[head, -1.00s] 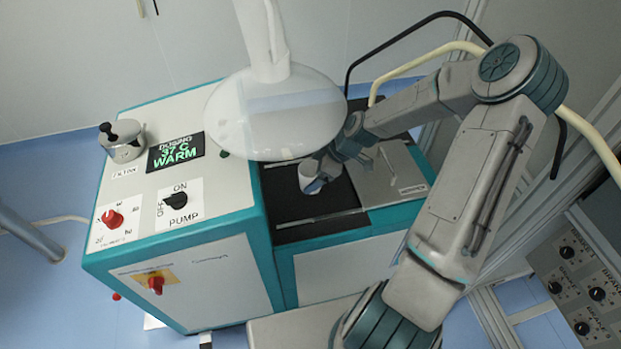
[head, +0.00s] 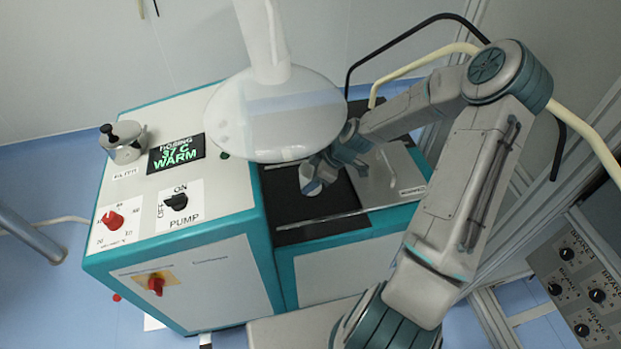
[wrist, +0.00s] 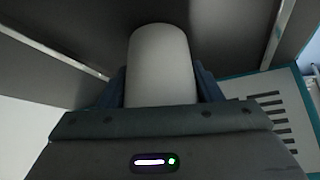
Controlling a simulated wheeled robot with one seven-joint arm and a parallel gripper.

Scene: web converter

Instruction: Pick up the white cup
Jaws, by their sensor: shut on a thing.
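The white cup (head: 309,178) is at the dark top of the lower machine section, just below the white dome in the head view. My gripper (head: 314,174) is shut on it, and its blue-grey fingers cover part of the cup. In the wrist view the cup (wrist: 161,65) stands out between the two fingers, which press on its sides. I cannot tell whether the cup touches the dark surface (head: 290,225).
A white dome (head: 275,115) on a stem hangs close above and left of my gripper. The control cabinet (head: 215,210) with knobs and a small metal pot (head: 122,145) stands to the left. A grey plate (head: 385,180) lies right of the cup.

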